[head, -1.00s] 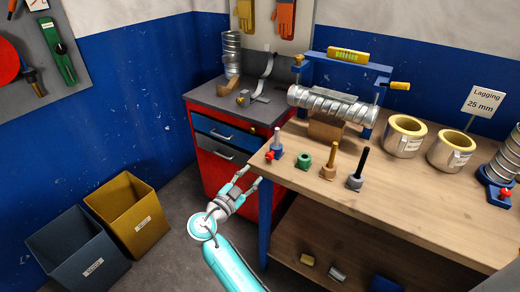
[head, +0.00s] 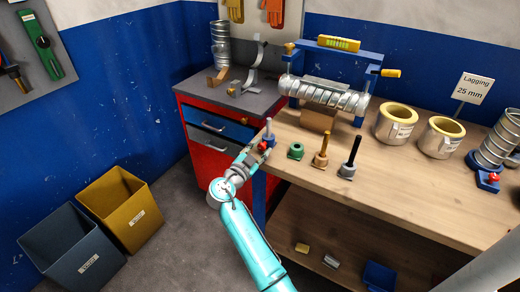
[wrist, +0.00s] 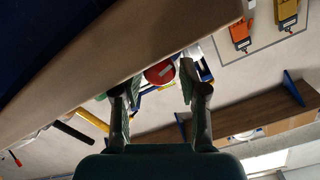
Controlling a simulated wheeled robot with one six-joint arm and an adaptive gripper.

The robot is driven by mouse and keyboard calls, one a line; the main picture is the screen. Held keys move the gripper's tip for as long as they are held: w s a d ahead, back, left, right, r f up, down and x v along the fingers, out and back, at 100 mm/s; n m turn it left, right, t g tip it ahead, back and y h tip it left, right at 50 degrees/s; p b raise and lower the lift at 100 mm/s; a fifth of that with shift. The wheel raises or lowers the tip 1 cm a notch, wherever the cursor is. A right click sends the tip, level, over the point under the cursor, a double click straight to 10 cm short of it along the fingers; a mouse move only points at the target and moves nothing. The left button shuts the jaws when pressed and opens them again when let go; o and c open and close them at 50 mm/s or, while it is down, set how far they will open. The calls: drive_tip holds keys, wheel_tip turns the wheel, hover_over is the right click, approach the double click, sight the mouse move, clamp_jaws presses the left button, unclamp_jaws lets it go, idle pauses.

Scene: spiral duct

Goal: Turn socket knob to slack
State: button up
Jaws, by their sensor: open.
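A blue socket (head: 270,140) with a grey upright pin stands at the near left corner of the bench top. Its red knob (head: 263,146) faces my arm. My gripper (head: 254,154) is at the bench edge, close to that knob. In the wrist view the red knob (wrist: 160,72) shows as a round red disc with a pale bar across it. It lies between the two open fingers of my gripper (wrist: 158,84). I cannot tell whether either finger touches it.
A green socket (head: 295,151), a tan socket with a brown pin (head: 320,158) and a grey socket with a black pin (head: 347,169) stand to the right. A clamped spiral duct (head: 325,93) lies behind. Another red knob (head: 494,178) is at the far right.

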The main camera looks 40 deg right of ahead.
clamp_jaws()
drive_tip(key=shift+n, duration=0.4)
drive_tip(key=n, duration=0.5)
drive_tip(key=shift+w+n, duration=0.1)
drive_tip(key=shift+n, duration=0.2)
drive_tip(key=n, duration=0.5)
drive_tip(key=shift+w+a+n, duration=0.1)
drive_tip(key=shift+n, duration=0.2)
idle(0.3)
unclamp_jaws()
